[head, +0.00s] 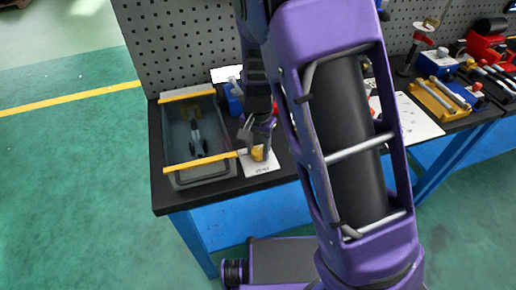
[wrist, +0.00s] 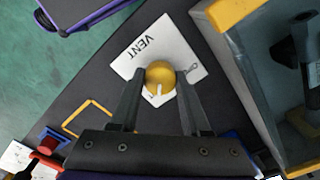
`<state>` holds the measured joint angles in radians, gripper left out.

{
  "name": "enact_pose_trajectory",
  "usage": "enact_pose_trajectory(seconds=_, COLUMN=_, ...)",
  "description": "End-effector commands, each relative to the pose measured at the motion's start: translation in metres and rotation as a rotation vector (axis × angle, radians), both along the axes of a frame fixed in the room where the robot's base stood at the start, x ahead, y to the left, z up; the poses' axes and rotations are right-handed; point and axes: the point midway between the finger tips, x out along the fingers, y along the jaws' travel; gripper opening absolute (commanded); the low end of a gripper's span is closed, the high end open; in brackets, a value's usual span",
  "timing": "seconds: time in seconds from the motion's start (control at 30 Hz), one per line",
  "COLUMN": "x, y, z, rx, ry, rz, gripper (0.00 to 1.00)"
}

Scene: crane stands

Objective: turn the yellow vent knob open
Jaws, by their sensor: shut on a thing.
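The yellow vent knob (wrist: 160,74) is round with a pale pointer line on its top. It sits on a white plate (wrist: 190,50) printed VENT. My gripper (wrist: 162,82) is shut on the knob, with one finger on each side of it in the wrist view. In the head view the knob (head: 258,153) is partly hidden by the fingers of my gripper (head: 256,150), and its white plate (head: 262,167) lies on the dark bench top.
A grey bin (head: 203,179) with yellow edges and a tool inside stands close to the left of the knob. A pegboard (head: 180,45) rises behind the bench. Tools and a yellow tray (head: 440,98) lie at the right.

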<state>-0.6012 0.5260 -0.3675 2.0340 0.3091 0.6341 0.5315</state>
Motion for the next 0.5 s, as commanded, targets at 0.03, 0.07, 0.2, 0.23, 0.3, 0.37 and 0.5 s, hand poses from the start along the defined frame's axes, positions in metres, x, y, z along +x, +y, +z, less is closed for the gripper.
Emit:
enact_pose_trajectory(seconds=0.03, x=0.0, y=-0.0001, z=0.0002, rx=0.0, ry=0.0, rz=0.004, gripper=0.0)
enact_pose_trajectory(seconds=0.07, x=0.0001, y=-0.0002, z=0.0002, rx=0.0, ry=0.0, rz=0.008, gripper=0.0)
enact_pose_trajectory(seconds=0.2, x=0.0002, y=0.0, z=0.0001, rx=0.001, ry=0.0, rz=0.043, gripper=0.0)
enact_pose_trajectory(seconds=0.23, x=0.0002, y=0.0, z=0.0001, rx=0.001, ry=0.0, rz=0.056, gripper=0.0)
enact_pose_trajectory(seconds=0.3, x=0.0004, y=-0.0002, z=0.0, rx=0.001, ry=0.0, rz=0.091, gripper=0.0)
enact_pose_trajectory(seconds=0.37, x=0.0004, y=-0.0002, z=-0.0002, rx=0.002, ry=0.0, rz=0.129, gripper=0.0)
enact_pose_trajectory(seconds=0.5, x=0.0005, y=-0.0006, z=-0.0006, rx=0.001, ry=0.0, rz=0.24, gripper=0.0)
